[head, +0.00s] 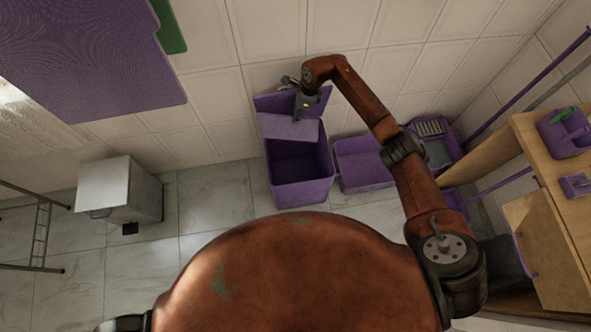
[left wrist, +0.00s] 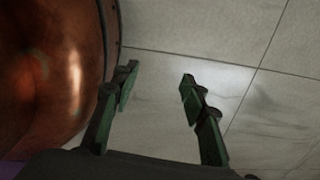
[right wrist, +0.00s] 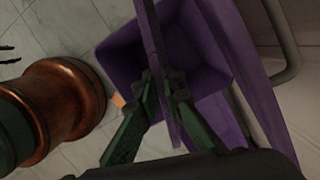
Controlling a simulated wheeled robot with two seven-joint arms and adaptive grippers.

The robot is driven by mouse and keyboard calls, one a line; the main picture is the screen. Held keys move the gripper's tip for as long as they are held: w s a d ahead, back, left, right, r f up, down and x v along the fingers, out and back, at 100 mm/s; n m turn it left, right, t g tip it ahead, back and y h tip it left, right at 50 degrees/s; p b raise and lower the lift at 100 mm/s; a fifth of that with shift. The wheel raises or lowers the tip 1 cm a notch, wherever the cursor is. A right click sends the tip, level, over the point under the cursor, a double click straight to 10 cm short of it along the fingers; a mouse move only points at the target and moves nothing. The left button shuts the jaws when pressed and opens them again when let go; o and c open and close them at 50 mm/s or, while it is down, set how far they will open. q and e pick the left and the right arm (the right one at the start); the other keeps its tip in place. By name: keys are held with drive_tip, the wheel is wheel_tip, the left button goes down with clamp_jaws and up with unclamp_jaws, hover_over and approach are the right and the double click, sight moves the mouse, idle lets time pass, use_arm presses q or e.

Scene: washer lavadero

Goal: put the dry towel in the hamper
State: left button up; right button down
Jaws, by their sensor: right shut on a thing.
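The hamper (head: 304,192) is a tall purple bin on the floor against the tiled wall. Its lid (head: 283,101) stands open at the back. My right gripper (head: 305,104) is over the back of the hamper, shut on a thin light-purple cloth that looks like the towel (head: 288,127). The towel hangs flat at the opening. In the right wrist view the towel (right wrist: 155,45) is nearly edge-on between the fingers (right wrist: 163,82), with the hamper (right wrist: 122,58) below. My left gripper (left wrist: 158,78) is open and empty above the floor.
A purple basin (head: 363,164) stands right of the hamper. A pale metal box (head: 121,187) stands on the floor to the left. A large purple cloth (head: 85,60) hangs upper left. A wooden cabinet (head: 560,165) is at the right.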

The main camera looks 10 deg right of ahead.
sight(296, 131)
drive_tip(key=f+m+b, duration=0.1)
drive_tip(key=f, duration=0.2)
drive_tip(key=f+b, duration=0.1)
drive_tip(key=f, duration=0.3)
drive_tip(key=f+m+b, duration=0.1)
drive_tip(key=f+b, duration=0.1)
drive_tip(key=f, duration=0.1)
drive_tip(key=shift+w+a+f+m, duration=0.2)
drive_tip(key=shift+w+a+m, duration=0.05)
drive_tip(key=shift+m, duration=0.05)
use_arm(q)
drive_tip(key=s+f, duration=0.3)
drive_tip(key=f, duration=0.2)
drive_tip(key=shift+g+b, duration=0.35)
drive_tip(key=shift+g, duration=0.05)
use_arm(e)
drive_tip(key=shift+f, duration=0.55)
use_arm(q)
drive_tip(key=shift+s, duration=0.1)
use_arm(e)
drive_tip(key=shift+t, duration=0.3)
drive_tip(key=c, duration=2)
unclamp_jaws()
drive_tip(key=shift+o, duration=0.2)
drive_tip(key=shift+d, duration=0.1)
drive_tip(key=v, duration=1.2)
drive_tip(key=shift+w, duration=0.1)
